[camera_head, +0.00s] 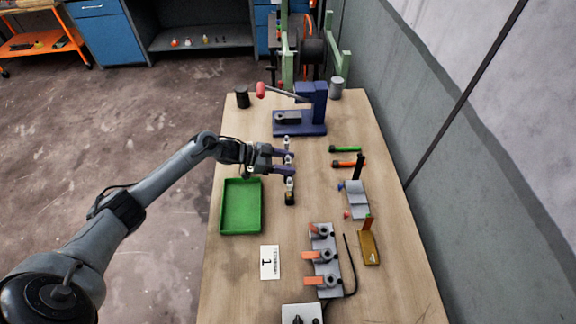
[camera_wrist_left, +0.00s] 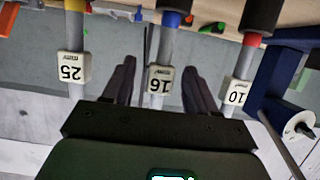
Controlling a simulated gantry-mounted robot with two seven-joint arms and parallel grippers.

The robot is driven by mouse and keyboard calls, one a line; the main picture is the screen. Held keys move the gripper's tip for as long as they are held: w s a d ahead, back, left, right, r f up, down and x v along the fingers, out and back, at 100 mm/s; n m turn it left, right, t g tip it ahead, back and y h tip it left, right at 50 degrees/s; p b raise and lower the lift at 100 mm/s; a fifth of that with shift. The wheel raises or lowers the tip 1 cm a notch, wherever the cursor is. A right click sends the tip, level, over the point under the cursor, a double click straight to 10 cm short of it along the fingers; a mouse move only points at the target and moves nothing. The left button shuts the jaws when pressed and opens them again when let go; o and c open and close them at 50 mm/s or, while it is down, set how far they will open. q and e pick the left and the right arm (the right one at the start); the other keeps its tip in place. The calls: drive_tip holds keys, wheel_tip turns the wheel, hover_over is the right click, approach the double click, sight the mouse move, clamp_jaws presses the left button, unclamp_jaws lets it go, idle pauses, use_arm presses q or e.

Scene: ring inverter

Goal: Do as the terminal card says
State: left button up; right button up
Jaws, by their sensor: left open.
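The terminal card (camera_head: 269,262), white with a large "1" and print too small to read, lies below the green tray. My left gripper (camera_head: 284,163) is open at a row of upright grey pieces with white tags. In the left wrist view the tags read, upside down, 25 (camera_wrist_left: 72,67), 16 (camera_wrist_left: 160,79) and 10 (camera_wrist_left: 237,93). The 16 piece appears between the open fingers; I cannot tell whether they touch it. A grey terminal block (camera_head: 325,265) with three orange levers stands at the front right. My right gripper is not in view.
A green tray (camera_head: 241,206) lies left of the row. A blue press (camera_head: 310,110) with a red-ended handle stands behind. Green (camera_head: 346,149) and orange (camera_head: 348,163) handled tools, a grey stand (camera_head: 358,200) and a tan block (camera_head: 370,248) are at right. A grey box (camera_head: 302,313) sits in front.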

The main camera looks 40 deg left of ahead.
use_arm(q)
drive_tip(key=shift+x, duration=1.25)
drive_tip(key=shift+r, duration=0.1)
clamp_jaws()
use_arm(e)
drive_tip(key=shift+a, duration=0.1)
